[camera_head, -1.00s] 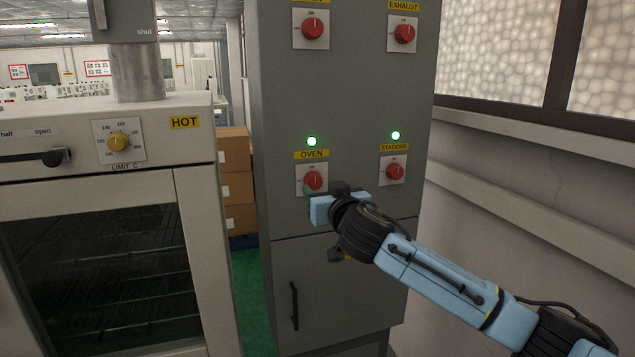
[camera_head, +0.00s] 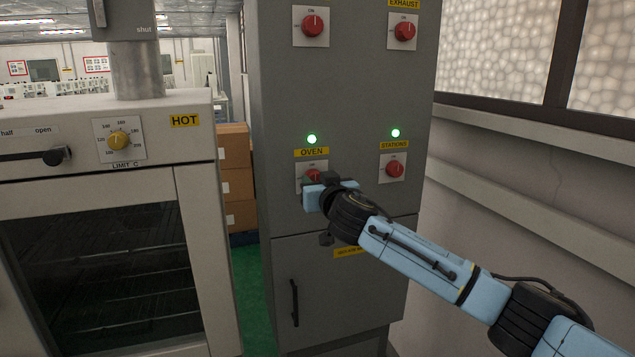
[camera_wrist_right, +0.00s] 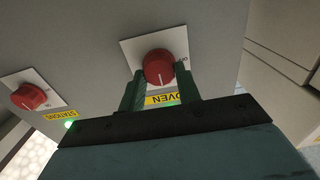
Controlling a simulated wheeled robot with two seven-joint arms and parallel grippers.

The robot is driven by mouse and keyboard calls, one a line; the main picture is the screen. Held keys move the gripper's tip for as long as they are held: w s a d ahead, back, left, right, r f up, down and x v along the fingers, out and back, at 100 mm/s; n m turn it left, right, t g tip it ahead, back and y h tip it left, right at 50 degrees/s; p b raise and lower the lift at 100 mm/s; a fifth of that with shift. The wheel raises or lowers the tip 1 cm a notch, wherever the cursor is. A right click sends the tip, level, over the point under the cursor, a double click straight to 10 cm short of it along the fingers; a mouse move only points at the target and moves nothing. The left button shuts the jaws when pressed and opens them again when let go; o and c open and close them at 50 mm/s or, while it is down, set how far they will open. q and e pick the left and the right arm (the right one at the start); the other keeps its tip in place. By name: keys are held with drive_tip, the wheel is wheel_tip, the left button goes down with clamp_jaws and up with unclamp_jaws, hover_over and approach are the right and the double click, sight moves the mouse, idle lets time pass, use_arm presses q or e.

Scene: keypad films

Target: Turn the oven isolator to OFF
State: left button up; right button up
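The oven isolator is a red knob (camera_head: 318,169) on a white plate under the yellow OVEN label on the grey cabinet. My right gripper (camera_head: 311,179) is in front of it and hides much of the knob in the head view. In the right wrist view the knob (camera_wrist_right: 159,67) sits between the two green fingers (camera_wrist_right: 162,88), which are open with a small gap on each side. The picture there is upside down, and the knob's pale mark points toward the OVEN label. The green lamp (camera_head: 312,139) above the label is lit. My left gripper is not in view.
The STATIONS knob (camera_head: 394,168) is close on the right, with its own lit green lamp (camera_head: 395,133). More red knobs are higher up, including EXHAUST (camera_head: 404,30). The oven (camera_head: 190,215) stands left of the cabinet; a wall is on the right.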

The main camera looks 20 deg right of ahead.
drive_tip(key=c, duration=0.4)
drive_tip(key=shift+c, duration=0.2)
drive_tip(key=shift+n, duration=0.3)
drive_tip(key=n+p, duration=0.2)
drive_tip(key=n, duration=0.1)
drive_tip(key=shift+a+n, duration=0.1)
drive_tip(key=shift+n, duration=0.2)
drive_tip(key=n+p, duration=0.2)
drive_tip(key=n, duration=0.1)
drive_tip(key=shift+n, duration=0.3)
drive_tip(key=n+p, duration=0.3)
drive_tip(key=n, duration=0.2)
drive_tip(key=shift+n, duration=0.3)
drive_tip(key=shift+a+f+n+p, duration=0.1)
drive_tip(key=shift+f+n+p, duration=0.1)
drive_tip(key=shift+n+p, duration=1.5)
drive_tip(key=shift+n+b, duration=0.45)
drive_tip(key=shift+n, duration=0.25)
